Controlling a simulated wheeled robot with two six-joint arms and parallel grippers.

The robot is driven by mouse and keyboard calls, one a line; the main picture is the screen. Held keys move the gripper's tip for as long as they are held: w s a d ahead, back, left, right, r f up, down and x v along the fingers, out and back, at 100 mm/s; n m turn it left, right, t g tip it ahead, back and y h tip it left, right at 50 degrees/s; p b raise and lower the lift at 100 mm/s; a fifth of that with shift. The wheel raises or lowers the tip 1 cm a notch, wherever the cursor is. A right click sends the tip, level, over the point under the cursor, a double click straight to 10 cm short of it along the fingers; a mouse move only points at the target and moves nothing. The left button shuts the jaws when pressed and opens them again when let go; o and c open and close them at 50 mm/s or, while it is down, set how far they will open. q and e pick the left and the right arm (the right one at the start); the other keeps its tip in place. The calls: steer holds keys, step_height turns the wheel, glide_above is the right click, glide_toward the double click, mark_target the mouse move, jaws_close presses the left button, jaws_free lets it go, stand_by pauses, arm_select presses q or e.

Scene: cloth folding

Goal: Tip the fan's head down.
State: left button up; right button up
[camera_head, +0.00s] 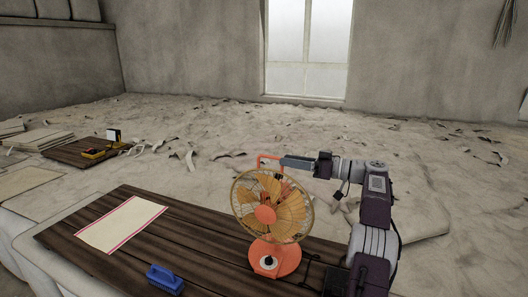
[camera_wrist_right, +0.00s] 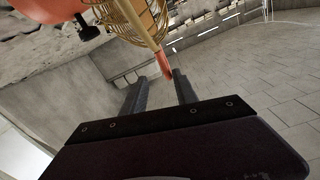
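An orange desk fan with a wire guard (camera_head: 271,207) stands upright on the dark wooden table. Its face points toward the head camera, and an orange handle (camera_head: 262,158) rises above the guard. My right gripper (camera_head: 288,163) reaches in from the right at the top of the fan, close to the handle. In the right wrist view the gripper's two fingers (camera_wrist_right: 160,88) are apart. The orange handle end (camera_wrist_right: 164,66) shows near the gap between the fingertips; I cannot tell whether it touches them. The guard (camera_wrist_right: 128,18) lies beyond. My left gripper is out of view.
A white cloth with red edges (camera_head: 122,223) lies flat on the left of the table (camera_head: 195,238). A blue brush-like object (camera_head: 165,279) lies near the front edge. A dark cable is right of the fan base. Middle-left table surface is clear.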

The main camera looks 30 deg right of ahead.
mark_target(273, 157)
steer(key=shift+s+a+r+p, duration=0.15)
steer(key=shift+a+r+p, duration=0.9)
steer(key=shift+a, duration=0.15)
steer(key=shift+p+x, duration=0.45)
steer(key=shift+x, duration=0.35)
steer(key=w, duration=0.1)
steer(key=w+a+f, duration=0.1)
steer(key=w+a, duration=0.1)
steer(key=w, duration=0.1)
steer(key=shift+f+p, duration=0.3)
steer(key=shift+p, duration=0.05)
steer(key=shift+w+d+f, duration=0.1)
steer(key=shift+w, duration=0.05)
steer(key=shift+s+d, duration=0.15)
steer(key=shift+s, duration=0.1)
steer(key=shift+s+d+r, duration=0.1)
steer(key=shift+s+r, duration=0.25)
steer(key=shift+s, duration=0.35)
jaws_close()
steer(key=shift+w, duration=0.2)
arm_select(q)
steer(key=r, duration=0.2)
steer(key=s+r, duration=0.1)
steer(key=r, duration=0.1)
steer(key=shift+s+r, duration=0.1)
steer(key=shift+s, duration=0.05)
arm_select(e)
steer(key=shift+f, duration=0.2)
